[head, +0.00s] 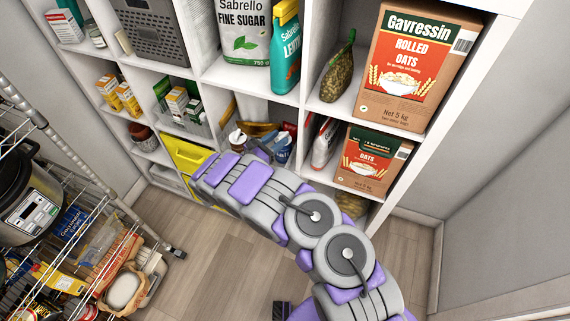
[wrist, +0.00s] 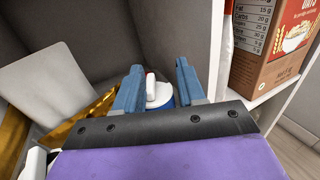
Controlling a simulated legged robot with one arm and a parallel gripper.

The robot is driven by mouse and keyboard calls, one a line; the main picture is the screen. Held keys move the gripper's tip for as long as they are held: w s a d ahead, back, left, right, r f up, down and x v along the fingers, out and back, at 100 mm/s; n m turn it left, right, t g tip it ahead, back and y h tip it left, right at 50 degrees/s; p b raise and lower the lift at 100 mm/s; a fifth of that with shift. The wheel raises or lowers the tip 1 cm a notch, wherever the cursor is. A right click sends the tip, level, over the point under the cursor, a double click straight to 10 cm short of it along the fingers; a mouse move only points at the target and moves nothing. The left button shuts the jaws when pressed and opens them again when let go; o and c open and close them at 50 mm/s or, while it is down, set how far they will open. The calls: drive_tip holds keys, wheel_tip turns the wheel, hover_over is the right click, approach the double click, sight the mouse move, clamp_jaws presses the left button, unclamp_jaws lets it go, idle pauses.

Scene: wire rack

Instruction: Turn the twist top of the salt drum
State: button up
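The salt drum (wrist: 166,101) appears to be the blue drum with a white twist top (wrist: 158,92) in the wrist view. A raised white piece with a red mark stands on the top. A blue and white item, probably the same drum, shows in a cubby in the head view (head: 283,148). My gripper (wrist: 158,68) is open. Its two blue fingers are apart, with the white top showing between them. I cannot tell whether either finger touches it. The gripper's own body hides the lower drum.
A gold packet (wrist: 85,118) and a pale grey panel (wrist: 45,85) are to the left in the wrist view. An oats box (wrist: 268,45) stands in the neighbouring cubby to the right. A wire rack (head: 75,190) stands at left; the floor (head: 190,240) between is clear.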

drive_tip(key=s+d+r+p, duration=0.1)
drive_tip(key=s+d+p, duration=0.1)
drive_tip(key=s, duration=1)
drive_tip(key=shift+s+d, duration=0.3)
drive_tip(key=shift+d, duration=0.55)
drive_tip(key=shift+r, duration=0.1)
